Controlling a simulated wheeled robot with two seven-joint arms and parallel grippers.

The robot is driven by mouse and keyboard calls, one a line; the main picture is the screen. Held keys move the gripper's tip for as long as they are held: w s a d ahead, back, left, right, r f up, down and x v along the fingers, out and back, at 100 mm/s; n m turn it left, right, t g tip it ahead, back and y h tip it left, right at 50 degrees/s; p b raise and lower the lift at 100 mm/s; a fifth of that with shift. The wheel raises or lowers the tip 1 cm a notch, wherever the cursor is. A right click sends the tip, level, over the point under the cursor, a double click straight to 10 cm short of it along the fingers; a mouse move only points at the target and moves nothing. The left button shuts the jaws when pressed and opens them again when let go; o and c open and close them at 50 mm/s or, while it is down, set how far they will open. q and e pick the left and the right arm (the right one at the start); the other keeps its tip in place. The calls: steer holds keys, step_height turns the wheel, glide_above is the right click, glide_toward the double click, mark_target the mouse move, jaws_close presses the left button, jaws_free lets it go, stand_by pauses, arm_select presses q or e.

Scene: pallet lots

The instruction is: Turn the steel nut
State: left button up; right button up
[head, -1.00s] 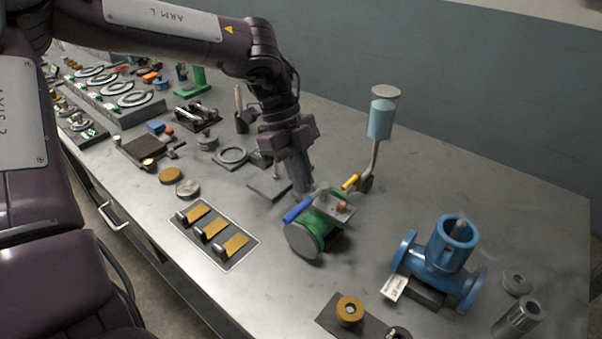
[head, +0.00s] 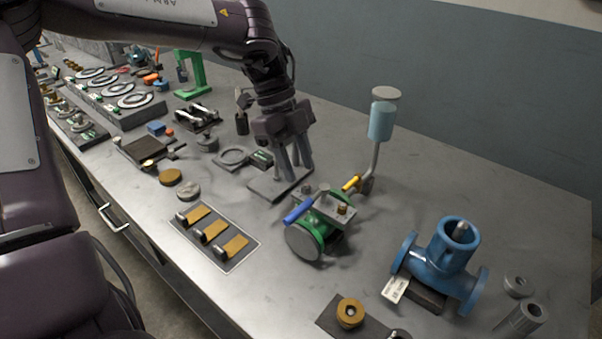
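A green valve body (head: 322,238) with a round grey flange stands mid-bench. A steel plate (head: 336,206) lies on top of it, with a blue handle (head: 298,210) at its left and a yellow-tipped handle (head: 351,183) behind. On the plate are a small grey steel piece (head: 323,193), which may be the steel nut, and a copper-coloured nut (head: 341,210). My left gripper (head: 294,176) points down, behind and left of the valve, above a flat grey plate (head: 266,188). Its fingers look apart, with nothing clearly held. My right gripper is not visible.
A blue flanged pipe body (head: 440,262) stands at the right, near grey cylinders (head: 520,318). A light-blue cup on a bent stem (head: 381,122) rises behind the valve. A panel with brass strips (head: 213,235) lies in front left. The bench's back right is clear.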

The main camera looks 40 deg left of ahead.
arm_select(q)
steer(key=shift+v, duration=2.4)
